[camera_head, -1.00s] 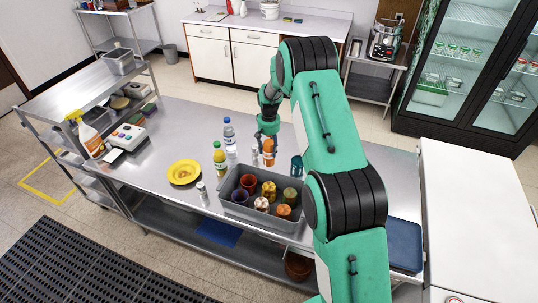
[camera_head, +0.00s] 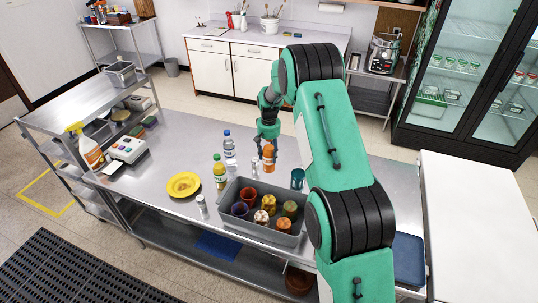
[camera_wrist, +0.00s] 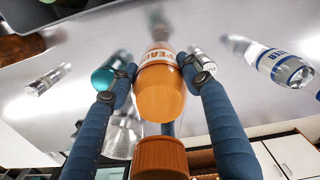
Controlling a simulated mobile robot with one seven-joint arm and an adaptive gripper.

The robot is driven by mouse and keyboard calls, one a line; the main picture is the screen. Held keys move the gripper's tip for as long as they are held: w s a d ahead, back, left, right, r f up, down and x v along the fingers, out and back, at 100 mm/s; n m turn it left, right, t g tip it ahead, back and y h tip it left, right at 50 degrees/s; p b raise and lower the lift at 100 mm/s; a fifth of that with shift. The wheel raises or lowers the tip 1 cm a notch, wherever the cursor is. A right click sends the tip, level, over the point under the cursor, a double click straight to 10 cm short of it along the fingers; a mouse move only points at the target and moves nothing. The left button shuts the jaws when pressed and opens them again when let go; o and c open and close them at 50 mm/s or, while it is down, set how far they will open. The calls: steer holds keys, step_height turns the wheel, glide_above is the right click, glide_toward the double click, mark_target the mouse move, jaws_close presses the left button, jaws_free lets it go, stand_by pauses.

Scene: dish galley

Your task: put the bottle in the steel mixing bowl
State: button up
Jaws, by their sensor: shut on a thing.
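An orange bottle (camera_head: 269,158) with a brown-orange cap stands upright on the steel counter, behind the grey bin. My gripper (camera_head: 268,143) reaches down to it from above. In the wrist view the bottle (camera_wrist: 160,95) sits between my two blue fingers, its cap toward the camera and a "PEACH" label partly showing. My gripper (camera_wrist: 157,68) is shut on it. Whether its base touches the counter is hard to tell. I cannot make out a steel mixing bowl in either view; my arm hides part of the counter.
A grey bin (camera_head: 266,231) of several cups and jars stands in front of the bottle. A water bottle (camera_head: 229,146), a green-capped bottle (camera_head: 220,172) and a yellow plate (camera_head: 184,185) are to the left.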

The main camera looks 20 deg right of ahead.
steer(key=shift+w+d+r, duration=0.1)
steer(key=shift+d, duration=0.05)
steer(key=w+d+r, duration=0.1)
steer(key=d, duration=1.4)
steer(key=w+d+r+p, duration=0.1)
steer(key=d, duration=1.4)
steer(key=shift+r, duration=0.4)
steer(key=shift+d, duration=0.1)
steer(key=shift+s+f, duration=0.1)
step_height(320, 180, down, 6)
steer(key=p, duration=0.1)
steer(key=shift+f, duration=0.15)
steer(key=shift+f+p, duration=0.4)
steer(key=shift+f, duration=1.35)
steer(key=shift+f, duration=0.3)
